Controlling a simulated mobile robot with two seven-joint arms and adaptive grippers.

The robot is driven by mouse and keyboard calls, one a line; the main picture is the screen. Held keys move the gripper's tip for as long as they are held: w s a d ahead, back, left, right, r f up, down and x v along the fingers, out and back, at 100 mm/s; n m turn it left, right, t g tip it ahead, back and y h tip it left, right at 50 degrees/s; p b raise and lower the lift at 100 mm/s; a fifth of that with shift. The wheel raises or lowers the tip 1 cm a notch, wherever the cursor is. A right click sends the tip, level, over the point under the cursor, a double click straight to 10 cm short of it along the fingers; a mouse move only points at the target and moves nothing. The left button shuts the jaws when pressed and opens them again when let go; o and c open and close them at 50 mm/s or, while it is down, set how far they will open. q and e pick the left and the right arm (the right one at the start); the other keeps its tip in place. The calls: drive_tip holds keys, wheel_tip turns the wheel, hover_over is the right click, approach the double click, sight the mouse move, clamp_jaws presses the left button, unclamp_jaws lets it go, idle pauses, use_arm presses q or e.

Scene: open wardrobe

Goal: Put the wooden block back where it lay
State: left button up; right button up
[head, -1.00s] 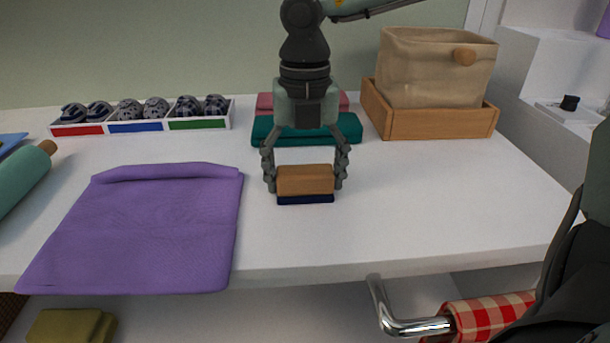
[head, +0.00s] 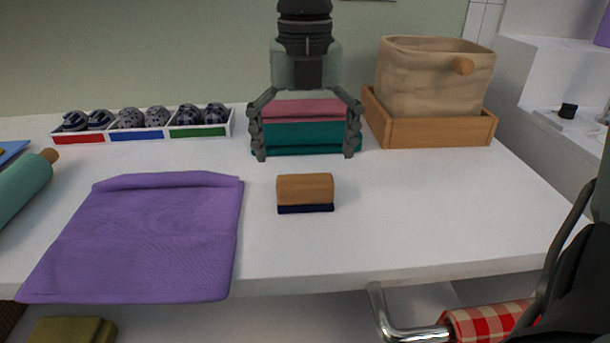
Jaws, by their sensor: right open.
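The wooden block (head: 305,188) is a small brown block that rests on a thin dark blue piece (head: 305,209) on the white shelf, right of the purple cloth. My right gripper (head: 305,154) is open and empty. It is above and behind the block, apart from it, with its fingers spread in front of the folded teal cloth (head: 305,138). A dark, blurred part of an arm stands at the right edge. No left gripper fingers show.
The purple cloth (head: 145,240) lies flat at the left. A divided tray (head: 155,134) with rolled socks stands behind it. A fabric bin (head: 430,80) sits in a wooden tray (head: 430,132) at the back right. The shelf (head: 440,210) is clear right of the block.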

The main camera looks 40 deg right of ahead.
sight(305, 179)
wheel_tip(305, 179, up, 6)
drive_tip(key=shift+f, duration=0.1)
